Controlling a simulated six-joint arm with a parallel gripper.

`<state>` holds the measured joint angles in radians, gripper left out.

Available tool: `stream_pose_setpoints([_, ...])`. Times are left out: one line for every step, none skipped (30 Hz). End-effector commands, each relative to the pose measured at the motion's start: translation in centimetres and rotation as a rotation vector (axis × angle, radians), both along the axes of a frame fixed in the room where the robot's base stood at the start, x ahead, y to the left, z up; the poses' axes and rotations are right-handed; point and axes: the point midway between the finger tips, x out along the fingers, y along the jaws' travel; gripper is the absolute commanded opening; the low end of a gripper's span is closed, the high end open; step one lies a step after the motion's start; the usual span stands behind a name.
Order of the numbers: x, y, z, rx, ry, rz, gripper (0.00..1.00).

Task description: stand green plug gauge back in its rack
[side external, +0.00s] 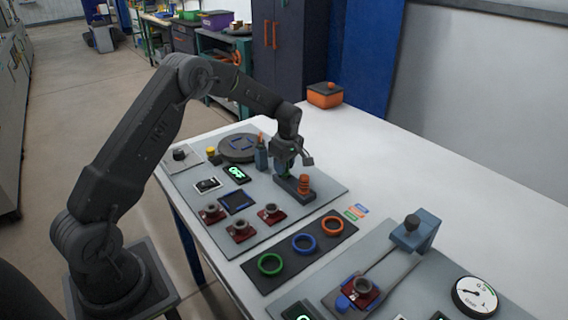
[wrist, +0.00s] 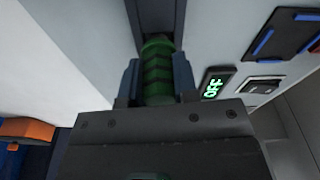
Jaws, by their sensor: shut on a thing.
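The green plug gauge (wrist: 158,62) is clamped between the two fingers of my gripper (wrist: 157,80) in the wrist view. In the side view my gripper (side external: 283,167) is over the left end of the dark rack (side external: 291,190), and the gauge there is mostly hidden by the fingers. An orange plug gauge (side external: 304,184) stands upright at the right end of the rack. A dark strip of the rack (wrist: 150,14) shows beyond the gauge in the wrist view. I cannot tell whether the gauge's lower end is inside its hole or above it.
Red blocks with grey parts (side external: 270,213) and a mat with coloured rings (side external: 304,243) lie in front.

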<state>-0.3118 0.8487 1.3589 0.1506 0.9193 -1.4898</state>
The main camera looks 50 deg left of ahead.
Motion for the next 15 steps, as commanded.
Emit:
stream_pose_setpoints([0.0, 0.0, -0.11, 0.0, 0.0, 0.0, 0.03])
stream_pose_setpoints([0.0, 0.0, -0.17, 0.0, 0.0, 0.0, 0.03])
stream_pose_setpoints([0.0, 0.0, -0.24, 0.0, 0.0, 0.0, 0.03])
stream_pose_setpoints([0.01, 0.01, -0.29, 0.0, -0.001, 0.0, 0.03])
stream_pose_setpoints([0.01, 0.0, -0.35, 0.0, -0.001, 0.0, 0.03])
stream_pose_setpoints([0.01, 0.0, -0.42, 0.0, -0.001, 0.0, 0.03])
stream_pose_setpoints([0.01, 0.0, -0.47, 0.0, -0.001, 0.0, 0.03])
stream_pose_setpoints([0.01, 0.0, -0.52, 0.0, -0.001, 0.0, 0.03])
stream_pose_setpoints([0.01, 0.0, -0.6, 0.0, -0.001, 0.0, 0.03])
stream_pose_setpoints([0.01, 0.0, -0.65, 0.0, -0.001, 0.0, 0.03])
stream_pose_setpoints([0.01, 0.0, -0.72, 0.0, -0.001, 0.0, 0.03])
stream_pose_setpoints([0.01, 0.01, -0.79, 0.0, -0.001, 0.0, 0.03])
stream_pose_setpoints([0.01, 0.0, -0.85, 0.0, -0.001, 0.0, 0.03])
stream_pose_setpoints([0.0, 0.0, -0.91, 0.0, -0.001, 0.0, 0.03])
stream_pose_setpoints([0.0, 0.0, -0.99, 0.0, -0.001, 0.0, 0.03])
